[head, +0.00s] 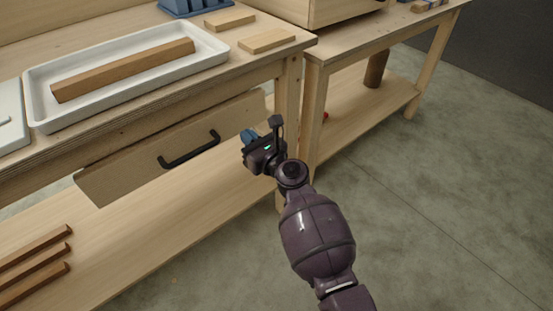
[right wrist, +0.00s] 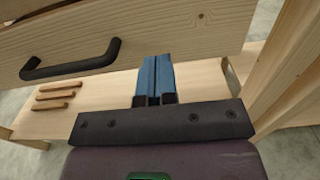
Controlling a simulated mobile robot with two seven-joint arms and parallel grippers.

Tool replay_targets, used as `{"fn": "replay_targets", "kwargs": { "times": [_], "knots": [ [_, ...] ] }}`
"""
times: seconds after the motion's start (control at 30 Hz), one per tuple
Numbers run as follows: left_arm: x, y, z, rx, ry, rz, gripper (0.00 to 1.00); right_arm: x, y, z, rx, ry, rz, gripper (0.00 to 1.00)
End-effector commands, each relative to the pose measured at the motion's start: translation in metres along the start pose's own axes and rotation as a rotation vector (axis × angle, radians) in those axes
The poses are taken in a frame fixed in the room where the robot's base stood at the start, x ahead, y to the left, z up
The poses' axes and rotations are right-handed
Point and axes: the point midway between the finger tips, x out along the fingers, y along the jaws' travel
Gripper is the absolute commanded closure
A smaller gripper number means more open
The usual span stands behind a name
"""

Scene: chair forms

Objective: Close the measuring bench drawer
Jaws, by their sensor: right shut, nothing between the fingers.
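The measuring bench drawer (head: 125,172) has a pale wooden front with a black bar handle (head: 190,157). It hangs under the bench top and seems to stand out somewhat; how far is hard to tell. My right gripper (head: 249,136) is at the drawer front's right end, right of the handle. In the right wrist view, its blue fingers (right wrist: 153,76) are together and empty, with their tips at the lower part of the drawer front (right wrist: 185,35). Whether they touch it I cannot tell. The handle (right wrist: 72,68) is to their left. My left gripper is not in view.
A white tray (head: 38,101) with a wooden bar (head: 125,70) stands on the bench top. Several wooden strips (head: 35,262) lie on the lower shelf (head: 150,235). A bench leg (head: 288,95) stands just right of the drawer. The floor to the right is clear.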

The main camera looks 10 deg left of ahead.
Motion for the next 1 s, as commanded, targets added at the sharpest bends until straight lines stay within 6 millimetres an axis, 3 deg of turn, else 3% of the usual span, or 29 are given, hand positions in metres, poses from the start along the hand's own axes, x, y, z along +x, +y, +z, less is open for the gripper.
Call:
{"fn": "replay_targets", "kwargs": {
  "times": [0.1, 0.6, 1.0],
  "knots": [
    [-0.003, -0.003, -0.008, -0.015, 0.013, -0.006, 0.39, -0.017, -0.001, 0.007, -0.006, -0.005, -0.001, 1.00],
    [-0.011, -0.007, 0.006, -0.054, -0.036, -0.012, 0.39, -0.081, -0.001, 0.004, -0.004, -0.002, -0.001, 1.00],
    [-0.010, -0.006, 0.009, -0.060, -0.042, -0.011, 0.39, -0.090, 0.000, 0.001, -0.001, 0.000, 0.001, 1.00]
  ]
}}
